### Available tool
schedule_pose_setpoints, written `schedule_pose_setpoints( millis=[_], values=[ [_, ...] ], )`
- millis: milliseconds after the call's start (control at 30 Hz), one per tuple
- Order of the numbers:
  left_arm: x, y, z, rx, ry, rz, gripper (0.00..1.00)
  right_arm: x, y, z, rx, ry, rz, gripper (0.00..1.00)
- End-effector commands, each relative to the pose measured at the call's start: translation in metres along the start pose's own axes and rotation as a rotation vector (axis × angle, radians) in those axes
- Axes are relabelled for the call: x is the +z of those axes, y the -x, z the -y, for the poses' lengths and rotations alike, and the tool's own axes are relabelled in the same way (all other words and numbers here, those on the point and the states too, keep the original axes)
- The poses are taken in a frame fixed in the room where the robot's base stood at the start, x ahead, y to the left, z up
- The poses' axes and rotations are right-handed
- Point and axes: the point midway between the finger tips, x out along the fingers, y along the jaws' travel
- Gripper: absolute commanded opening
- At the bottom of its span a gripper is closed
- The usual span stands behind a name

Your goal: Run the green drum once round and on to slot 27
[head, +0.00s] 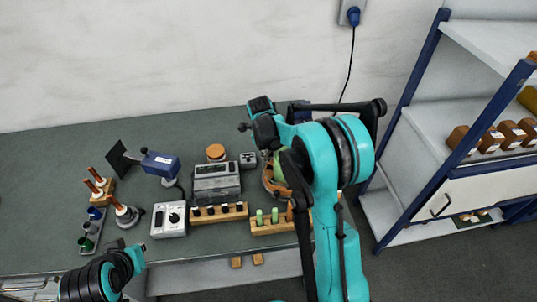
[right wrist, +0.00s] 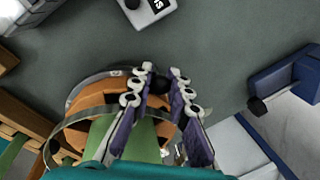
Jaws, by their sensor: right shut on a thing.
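The green drum (head: 279,168) shows in the head view at the right of the bench, inside a copper-brown round frame, mostly behind my right arm. In the right wrist view the green drum (right wrist: 146,141) lies below my fingers, with a clear or metal ring (right wrist: 68,118) around it. A dark knob (right wrist: 158,84) sits between the pads of my right gripper (right wrist: 160,90), which is shut on it. The slot numbers on the drum are too small to read. My left arm is at the lower left of the head view, and its gripper (head: 133,258) is partly hidden.
A larger grey device (head: 216,182), a white box with a dial (head: 169,219) and wooden racks (head: 219,212) stand to the left. A blue-framed shelf (head: 408,218) stands at the right.

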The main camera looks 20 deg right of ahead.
Motion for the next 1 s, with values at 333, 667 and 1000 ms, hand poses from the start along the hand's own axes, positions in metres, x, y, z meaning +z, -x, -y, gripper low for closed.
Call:
schedule_pose_setpoints(
  millis=[333,667,1000],
  values=[
    [0.000,0.000,0.000,0.000,0.000,0.000,0.00,0.000,0.000,0.000,0.000,0.001,0.000,0.27],
    [0.000,0.000,0.000,0.000,0.000,0.000,0.00,0.000,0.040,0.000,0.000,0.002,0.000,0.27],
    [0.000,0.000,0.000,0.000,0.000,0.000,0.00,0.000,0.106,0.000,0.000,0.001,-0.001,0.27]
  ],
)
